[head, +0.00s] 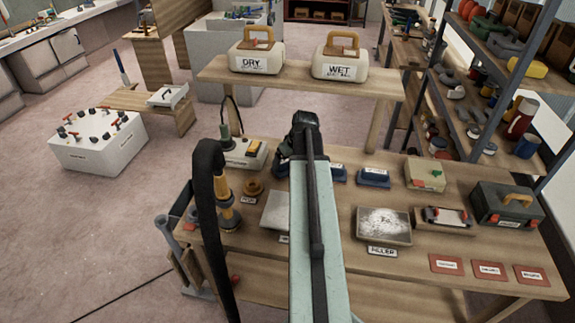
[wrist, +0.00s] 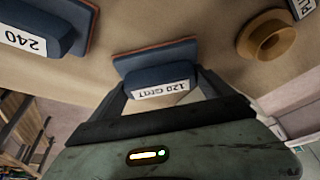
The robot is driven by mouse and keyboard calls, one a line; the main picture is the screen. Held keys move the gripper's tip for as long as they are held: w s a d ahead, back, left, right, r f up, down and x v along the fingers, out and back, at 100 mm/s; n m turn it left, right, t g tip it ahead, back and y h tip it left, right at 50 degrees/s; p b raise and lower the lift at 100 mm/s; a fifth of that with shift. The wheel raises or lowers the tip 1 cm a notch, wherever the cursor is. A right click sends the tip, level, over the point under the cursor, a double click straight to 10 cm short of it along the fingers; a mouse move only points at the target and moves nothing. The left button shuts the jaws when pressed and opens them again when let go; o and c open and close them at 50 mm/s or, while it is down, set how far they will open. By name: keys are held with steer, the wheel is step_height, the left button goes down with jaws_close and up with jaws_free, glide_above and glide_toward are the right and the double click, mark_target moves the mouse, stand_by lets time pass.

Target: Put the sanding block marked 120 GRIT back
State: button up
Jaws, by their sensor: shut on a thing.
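The sanding block marked 120 GRIT (wrist: 158,78) is blue with an orange-edged base. In the wrist view it sits between the fingers of my gripper (wrist: 163,92), which is shut on its upper part. Its base is over the wooden bench top, and I cannot tell whether it touches. A similar blue block marked 240 (wrist: 45,28) stands to its left in the wrist view. In the head view my arm hides the held block and the fingertips. Two blue blocks, one here (head: 338,173) and one here (head: 374,177), stand right of my arm.
A brown ring-shaped piece (wrist: 272,40) lies right of the held block in the wrist view. In the head view, the bench (head: 340,262) also holds a FILLER tray (head: 384,222) and a dark toolbox (head: 506,205). DRY (head: 256,55) and WET (head: 340,60) containers stand on a raised shelf behind.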

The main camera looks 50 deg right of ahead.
steer(key=o, duration=0.9)
steer(key=shift+a, duration=0.1)
steer(key=shift+r, duration=0.3)
steer(key=p+v, duration=1.1)
steer(key=shift+s+r, duration=0.25)
steer(key=shift+s, duration=0.05)
